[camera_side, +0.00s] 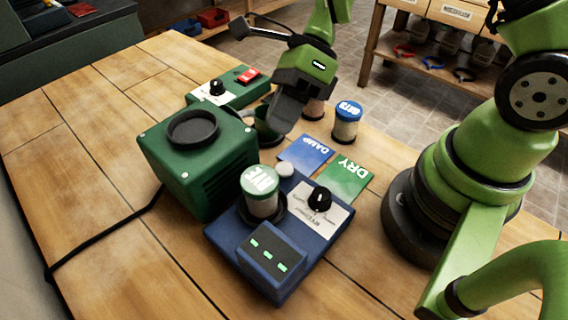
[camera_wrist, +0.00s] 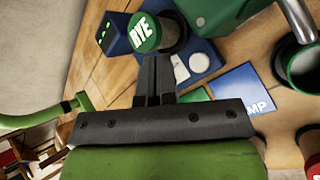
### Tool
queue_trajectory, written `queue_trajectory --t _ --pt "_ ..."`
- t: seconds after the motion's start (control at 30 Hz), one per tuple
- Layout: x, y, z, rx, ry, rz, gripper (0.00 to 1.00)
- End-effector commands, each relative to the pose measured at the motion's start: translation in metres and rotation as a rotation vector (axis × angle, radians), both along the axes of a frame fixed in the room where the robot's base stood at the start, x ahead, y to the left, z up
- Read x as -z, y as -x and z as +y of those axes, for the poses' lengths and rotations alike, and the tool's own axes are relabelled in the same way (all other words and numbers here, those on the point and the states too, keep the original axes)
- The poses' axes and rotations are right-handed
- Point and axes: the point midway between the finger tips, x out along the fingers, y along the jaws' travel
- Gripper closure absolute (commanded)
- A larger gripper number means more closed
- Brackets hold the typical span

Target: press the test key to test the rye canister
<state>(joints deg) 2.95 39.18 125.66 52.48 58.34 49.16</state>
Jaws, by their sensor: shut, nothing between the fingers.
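The rye canister (camera_side: 262,193), with a green lid, stands upright in the round socket of the blue tester (camera_side: 222,235). It also shows in the wrist view (camera_wrist: 146,34). The test key (camera_side: 285,169), a pale round button, sits on the tester behind the canister, and right of the fingers in the wrist view (camera_wrist: 199,63). The tester has a black knob (camera_side: 320,198) and a display (camera_side: 269,253) with several green marks. My gripper (camera_side: 276,124) is shut and empty, above and behind the tester, apart from the key. Its fingers (camera_wrist: 154,66) partly hide the tester in the wrist view.
A green mill (camera_side: 195,165) stands left of the tester, with a green cup (camera_side: 267,134) near my gripper. Blue DAMP (camera_side: 305,152) and green DRY (camera_side: 346,178) cards lie behind the tester. A blue-lidded canister (camera_side: 347,124) stands beyond. The table's left is clear except for a cable.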

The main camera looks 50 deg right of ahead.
Motion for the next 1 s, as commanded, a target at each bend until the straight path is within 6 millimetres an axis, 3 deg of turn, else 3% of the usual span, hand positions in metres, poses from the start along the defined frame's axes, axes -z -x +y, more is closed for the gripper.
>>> queue_trajectory --t 0.2,0.4,1.0 --pt "0.033 0.001 0.000 0.000 0.001 0.005 1.00" --pt "0.054 0.000 0.000 0.000 0.000 0.002 1.00" --pt "0.063 0.000 0.000 -0.001 0.001 -0.001 1.00"
